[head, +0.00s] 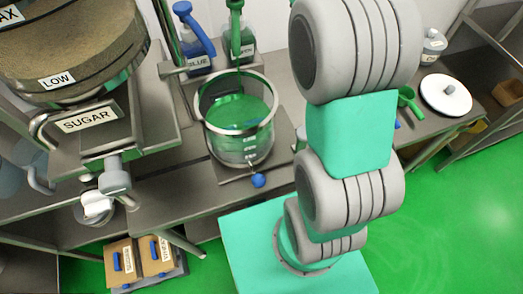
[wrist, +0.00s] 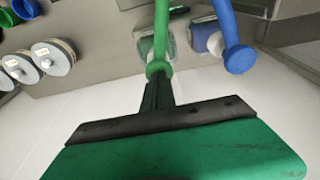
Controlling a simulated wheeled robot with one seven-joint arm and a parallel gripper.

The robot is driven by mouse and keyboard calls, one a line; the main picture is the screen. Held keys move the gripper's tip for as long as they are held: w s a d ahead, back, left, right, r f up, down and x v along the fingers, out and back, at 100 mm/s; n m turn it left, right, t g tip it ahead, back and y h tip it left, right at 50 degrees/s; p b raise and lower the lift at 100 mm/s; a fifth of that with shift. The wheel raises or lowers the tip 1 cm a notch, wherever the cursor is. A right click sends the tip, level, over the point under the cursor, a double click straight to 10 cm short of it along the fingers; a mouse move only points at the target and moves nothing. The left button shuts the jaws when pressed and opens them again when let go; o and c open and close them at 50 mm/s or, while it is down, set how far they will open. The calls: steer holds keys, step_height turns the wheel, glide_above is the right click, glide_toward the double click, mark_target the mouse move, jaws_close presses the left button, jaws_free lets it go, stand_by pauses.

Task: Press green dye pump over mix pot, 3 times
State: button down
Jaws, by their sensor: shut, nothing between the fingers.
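The green dye pump (head: 236,38) stands behind the clear mix pot (head: 257,145), its spout pointing down toward the pot. The pot shows green inside and has a blue-knobbed tap at its front. In the wrist view my gripper (wrist: 157,82) is shut, its dark fingers pointing at the rounded end of the green pump (wrist: 159,45). The fingertips overlap that end in the picture; I cannot tell whether they touch it. The gripper is outside the head view. The blue pump (head: 196,35) stands left of the green one and shows at the right in the wrist view (wrist: 229,35).
A sugar hopper (head: 86,118) stands left of the pot. My arm hides the counter right of the pot. Farther right are a white round lid (head: 446,94) and a lidded container (head: 433,45). Boxes (head: 138,262) sit low at the left.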

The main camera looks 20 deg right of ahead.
steer(key=shift+f, duration=0.2)
steer(key=shift+w+p+v, duration=0.15)
steer(key=shift+p+v, duration=0.55)
steer(key=shift+w+p+v, duration=0.15)
steer(key=shift+p+v, duration=0.55)
steer(key=shift+s+b+x, duration=0.25)
steer(key=shift+b+x, duration=1.05)
steer(key=shift+b, duration=0.1)
steer(key=shift+w+p+v, duration=0.25)
steer(key=shift+p+v, duration=1.05)
steer(key=shift+p, duration=0.05)
steer(key=shift+r, duration=0.1)
